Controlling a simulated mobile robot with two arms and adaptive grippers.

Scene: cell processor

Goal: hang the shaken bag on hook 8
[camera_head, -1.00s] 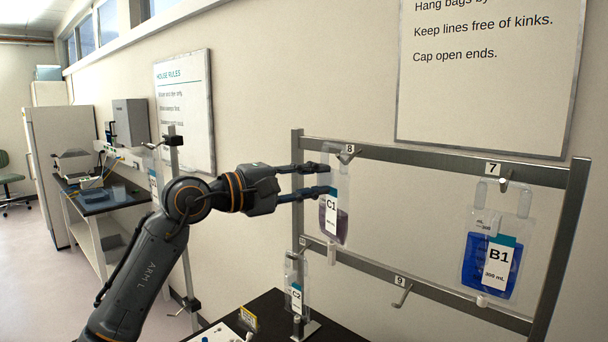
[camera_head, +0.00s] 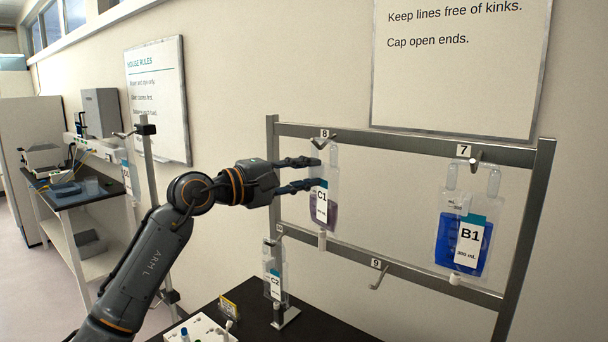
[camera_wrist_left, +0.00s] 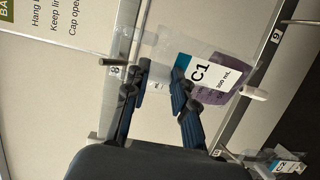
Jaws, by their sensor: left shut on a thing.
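The clear bag C1 (camera_head: 330,213), with a white and teal label and purple fluid, hangs upright at the rack. It also shows in the left wrist view (camera_wrist_left: 232,77). My left gripper (camera_head: 316,173) is shut on its left side near the top; its fingers also show in the left wrist view (camera_wrist_left: 160,82). Hook 8 (camera_head: 322,143) is on the upper rail, just above the upper finger and beside the bag's top; in the left wrist view it is a thin peg (camera_wrist_left: 113,63). I cannot tell whether the bag's hole is around it. My right gripper is not in view.
Blue bag B1 (camera_head: 462,245) hangs under hook 7 (camera_head: 475,160) at right. Hook 9 (camera_head: 378,278) on the lower rail (camera_head: 420,285) is empty. Bag C2 (camera_head: 274,277) is lower left, above the dark bench (camera_head: 310,325). The wall is close behind the rack.

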